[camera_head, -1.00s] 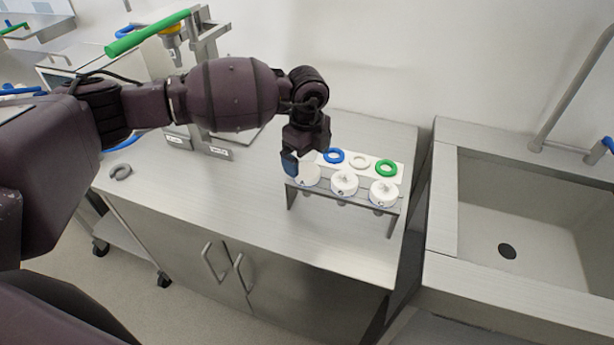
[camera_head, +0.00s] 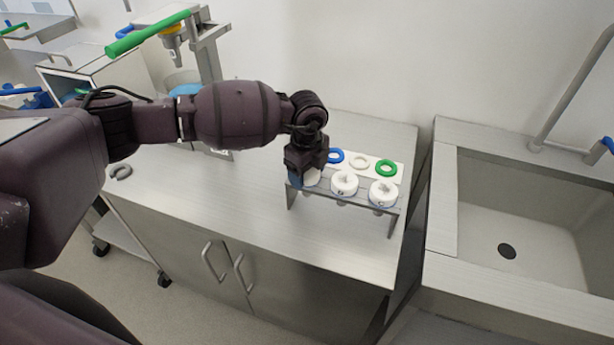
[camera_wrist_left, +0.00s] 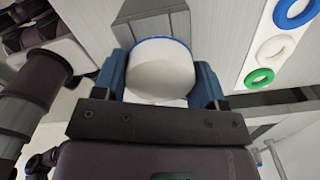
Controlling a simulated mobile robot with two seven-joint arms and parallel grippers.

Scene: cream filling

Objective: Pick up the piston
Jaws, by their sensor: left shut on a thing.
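The piston at the left end of the rack shows a white round head with a blue rim in the left wrist view (camera_wrist_left: 162,72); the head view shows only part of it (camera_head: 314,180). My left gripper (camera_head: 305,179) is over it, with blue fingers on its two sides, shut on it. The piston is at the rack's level; I cannot tell whether it is lifted. Two more white pistons (camera_head: 345,183) (camera_head: 383,193) stand in the grey rack (camera_head: 291,200) to the right. My right gripper is not in view.
Behind the rack, a blue (camera_head: 336,156), a white (camera_head: 359,161) and a green ring (camera_head: 386,168) lie on a white plate. A grey open ring (camera_head: 121,172) lies on the counter at left. A sink (camera_head: 520,215) is at right. The counter front (camera_head: 240,215) is clear.

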